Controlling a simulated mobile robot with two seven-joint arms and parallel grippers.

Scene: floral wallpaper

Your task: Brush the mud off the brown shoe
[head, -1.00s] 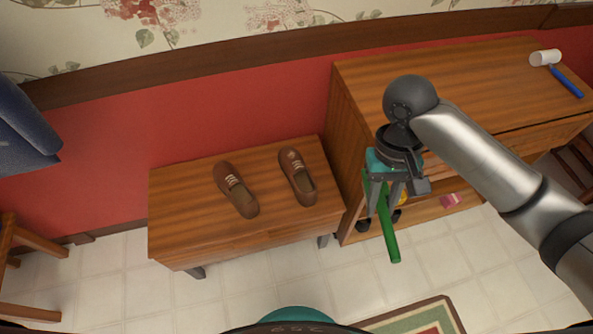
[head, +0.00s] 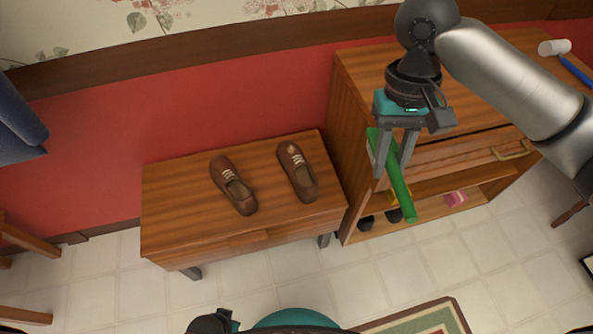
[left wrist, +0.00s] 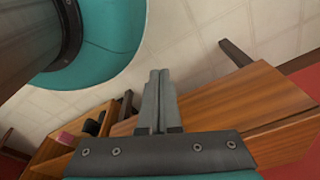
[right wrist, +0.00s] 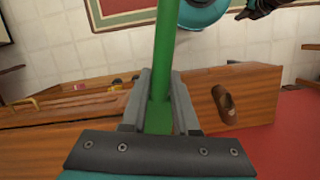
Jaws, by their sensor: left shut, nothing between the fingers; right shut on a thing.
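Two brown shoes, a left one (head: 232,186) and a right one (head: 297,171), rest side by side on a low wooden bench (head: 180,225). The right shoe has a small paler patch near its toe; I cannot tell if it is mud. My right gripper (head: 392,170) is shut on a green brush (head: 399,190) by its handle, right of the shoes and apart from them. In the right wrist view the green handle (right wrist: 164,45) runs between the fingers, and one shoe (right wrist: 225,103) shows beyond. My left gripper (left wrist: 159,78) is shut and empty.
A wooden cabinet (head: 345,120) stands right of the bench, with a drawer and an open shelf holding small items, including a pink one (head: 456,198). A white and blue tool (head: 555,47) lies on its top. A rug (head: 420,320) lies in front on the tiled floor.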

